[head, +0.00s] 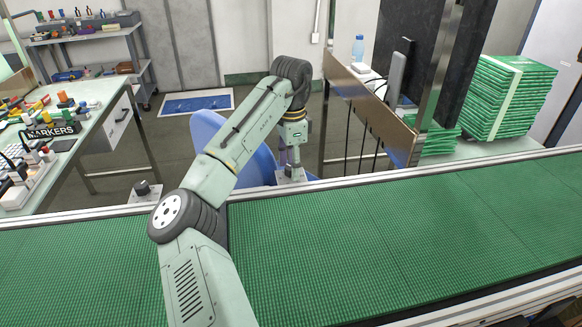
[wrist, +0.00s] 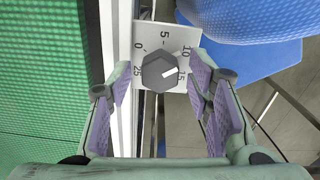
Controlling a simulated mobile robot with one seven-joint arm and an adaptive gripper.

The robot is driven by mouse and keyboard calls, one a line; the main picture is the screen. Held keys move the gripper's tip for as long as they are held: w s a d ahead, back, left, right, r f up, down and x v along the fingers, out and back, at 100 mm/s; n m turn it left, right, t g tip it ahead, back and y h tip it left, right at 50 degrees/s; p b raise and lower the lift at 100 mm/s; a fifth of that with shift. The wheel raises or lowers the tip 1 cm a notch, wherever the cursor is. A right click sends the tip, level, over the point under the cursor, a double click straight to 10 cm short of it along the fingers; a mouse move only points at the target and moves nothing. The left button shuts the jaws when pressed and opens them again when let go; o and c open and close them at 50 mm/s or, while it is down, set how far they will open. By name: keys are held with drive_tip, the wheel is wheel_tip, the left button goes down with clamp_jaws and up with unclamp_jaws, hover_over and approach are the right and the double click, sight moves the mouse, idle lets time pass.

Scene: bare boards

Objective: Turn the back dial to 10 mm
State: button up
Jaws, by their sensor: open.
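A dark hexagonal dial knob (wrist: 158,72) sits on a light scale plate (wrist: 150,32) marked 0, 5, 10, 15 and 25 in the wrist view. Its white pointer line points to the right, between the 10 and the 15 marks. My gripper (wrist: 158,85) is open, with one purple-padded finger on each side of the knob and a gap to it. In the head view my gripper (head: 291,165) is over the far rail, and the dial under it is mostly hidden. Another dial (head: 143,187) stands on the far rail to the left.
The green conveyor belt (head: 330,230) runs along the near side of the dials. A blue chair (head: 257,165) stands close behind the dial under my gripper. A wooden panel (head: 370,115) is to its right. The left bench (head: 100,100) holds many small items.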

drive_tip(key=shift+r, duration=3)
